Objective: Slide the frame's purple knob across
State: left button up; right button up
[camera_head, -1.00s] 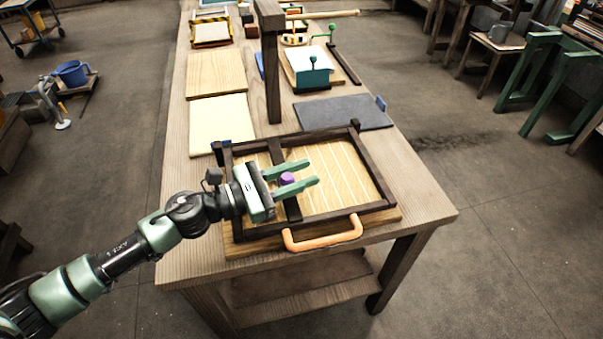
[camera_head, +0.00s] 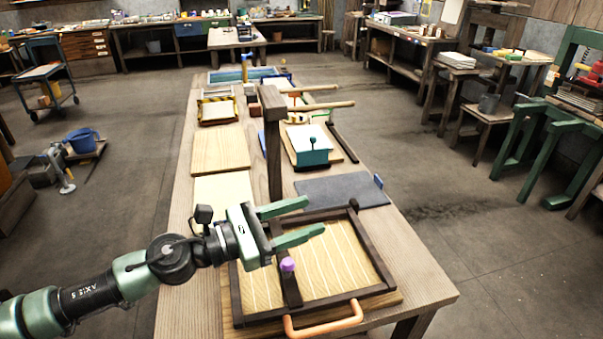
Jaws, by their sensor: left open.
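The dark wooden frame (camera_head: 377,245) lies on a pale board at the near end of the long workbench. An orange handle (camera_head: 325,322) is on its near side. A dark crossbar (camera_head: 291,293) spans the frame left of its middle and carries the purple knob (camera_head: 287,264). White lines mark the pale panel on both sides of the bar. My left gripper (camera_head: 316,215) is open and empty, above the far part of the frame. Its green fingers point right, and the knob is outside them, on the near side. The gripper hides the frame's far left part. My right gripper is not in view.
A dark post (camera_head: 273,150) with an overhead arm stands on the bench behind the frame.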

pick_arm(q)
notch_tip(320, 180, up, 8)
jog(key=p, duration=0.2)
